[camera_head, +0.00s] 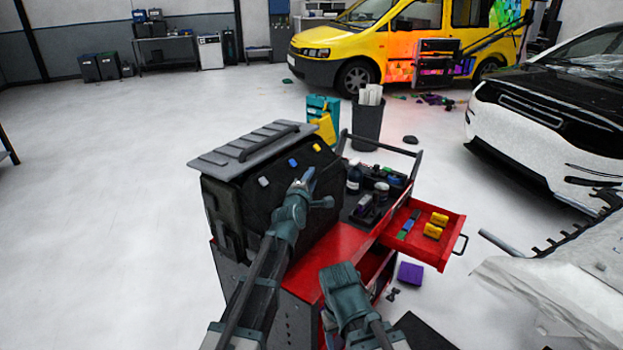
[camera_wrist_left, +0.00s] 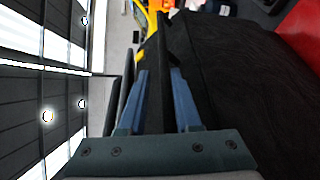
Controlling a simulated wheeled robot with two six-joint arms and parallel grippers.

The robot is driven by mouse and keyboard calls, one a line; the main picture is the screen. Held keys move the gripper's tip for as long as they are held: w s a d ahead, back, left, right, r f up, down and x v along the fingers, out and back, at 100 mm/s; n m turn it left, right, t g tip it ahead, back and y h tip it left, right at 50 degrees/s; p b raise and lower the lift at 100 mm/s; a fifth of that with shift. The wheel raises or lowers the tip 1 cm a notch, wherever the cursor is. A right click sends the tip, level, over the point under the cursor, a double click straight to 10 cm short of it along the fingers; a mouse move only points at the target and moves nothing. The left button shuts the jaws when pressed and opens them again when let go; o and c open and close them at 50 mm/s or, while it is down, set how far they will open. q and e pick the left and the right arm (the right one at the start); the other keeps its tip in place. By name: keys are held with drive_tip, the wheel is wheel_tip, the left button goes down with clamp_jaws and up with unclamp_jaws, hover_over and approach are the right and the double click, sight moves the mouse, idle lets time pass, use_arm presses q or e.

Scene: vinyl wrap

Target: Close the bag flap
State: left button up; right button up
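The black bag (camera_head: 285,205) stands on the red cart, with a grey ribbed lid piece with a handle (camera_head: 252,146) along its top. Small blue, white and yellow tabs show on its upper side. My left gripper (camera_head: 308,180) is at the bag's right side, near its upper edge. In the left wrist view its two blue fingers (camera_wrist_left: 163,72) stand apart, with a dark edge of the bag (camera_wrist_left: 250,75) between them; I cannot tell whether they touch it. My right gripper (camera_head: 340,277) is low over the cart's front, away from the bag; its fingertips are not clear.
The red cart (camera_head: 340,243) has an open drawer (camera_head: 449,229) with yellow and coloured pieces, and a tray of bottles (camera_head: 355,175) right of the bag. A dark bin (camera_head: 367,125) stands behind. A purple block (camera_head: 410,273) lies on the floor. Floor to the left is clear.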

use_arm(q)
drive_tip(key=p+v, duration=0.1)
drive_tip(key=v, duration=1.3)
drive_tip(key=shift+r+p, duration=0.25)
drive_tip(key=shift+p, duration=0.1)
drive_tip(key=shift+f, duration=0.1)
drive_tip(key=s+a+f+m+g, duration=0.2)
drive_tip(key=s+f+m+g, duration=0.4)
drive_tip(key=f+m+g, duration=0.5)
drive_tip(key=s+a+f+m+g+y, duration=0.2)
drive_tip(key=s+a+f+m, duration=0.15)
drive_tip(key=s, duration=0.25)
drive_tip(key=s+a+f+m+g+y, duration=0.1)
drive_tip(key=s+a+f+m+g, duration=0.15)
drive_tip(key=s+a+f, duration=0.35)
drive_tip(key=s+d+m+g+y, duration=0.1)
drive_tip(key=s+d+m, duration=0.3)
drive_tip(key=s+d, duration=0.3)
drive_tip(key=d, duration=0.4)
drive_tip(key=shift+s+d+r+m+y, duration=0.3)
drive_tip(key=shift+s+r+y, duration=0.05)
drive_tip(key=shift+y, duration=0.05)
